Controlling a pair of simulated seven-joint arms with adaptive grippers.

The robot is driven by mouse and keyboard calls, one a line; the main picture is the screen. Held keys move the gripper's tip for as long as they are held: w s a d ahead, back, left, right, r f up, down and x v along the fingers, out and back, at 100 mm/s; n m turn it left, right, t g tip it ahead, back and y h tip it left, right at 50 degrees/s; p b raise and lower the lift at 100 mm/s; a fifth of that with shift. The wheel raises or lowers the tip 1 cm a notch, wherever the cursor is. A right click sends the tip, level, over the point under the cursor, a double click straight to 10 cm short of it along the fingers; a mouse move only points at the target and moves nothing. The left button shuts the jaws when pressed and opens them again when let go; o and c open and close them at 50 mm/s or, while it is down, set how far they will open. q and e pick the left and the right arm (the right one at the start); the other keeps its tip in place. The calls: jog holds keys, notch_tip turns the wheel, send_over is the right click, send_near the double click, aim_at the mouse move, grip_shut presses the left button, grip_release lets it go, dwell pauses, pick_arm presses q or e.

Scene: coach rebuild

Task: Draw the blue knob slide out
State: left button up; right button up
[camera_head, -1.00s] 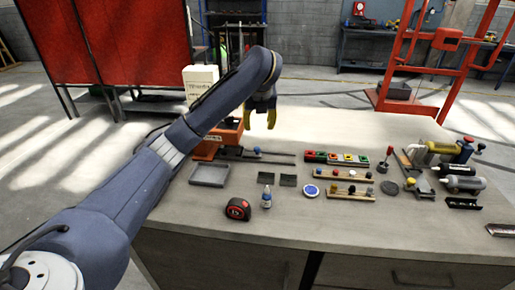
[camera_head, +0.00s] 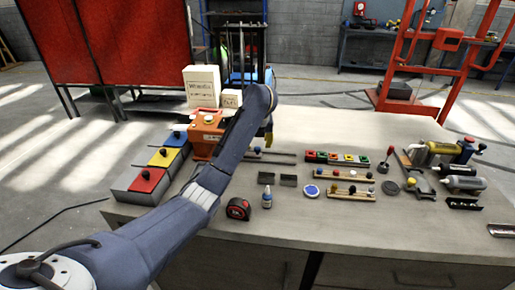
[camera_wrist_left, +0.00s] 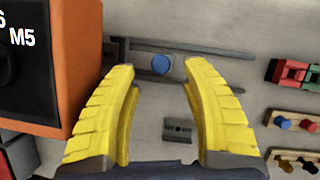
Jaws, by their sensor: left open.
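The blue knob (camera_head: 257,149) sits on a dark slide rail (camera_head: 280,154) lying on the table, partly hidden by my left arm in the head view. In the left wrist view the blue knob (camera_wrist_left: 161,64) is round and seen from above, on the dark slide rail (camera_wrist_left: 205,50). My left gripper (camera_wrist_left: 160,78) has yellow fingers, spread apart and empty. In that view the knob shows between the fingertips; I cannot tell the height gap. In the head view the left gripper (camera_head: 269,137) is mostly hidden behind its arm. My right gripper is not in view.
An orange box (camera_wrist_left: 78,70) stands close left of the left gripper. Red, yellow and blue blocks with black knobs (camera_head: 163,157) are at the left. Colored sockets (camera_head: 337,158) and peg rails (camera_head: 343,176) lie to the right. A tape measure (camera_head: 238,208) and bottle (camera_head: 267,197) stand in front.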

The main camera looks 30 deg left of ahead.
aim_at(258, 148)
pick_arm(q)
jog(key=shift+x, duration=2.05)
jog(key=shift+c, duration=0.4)
grip_shut()
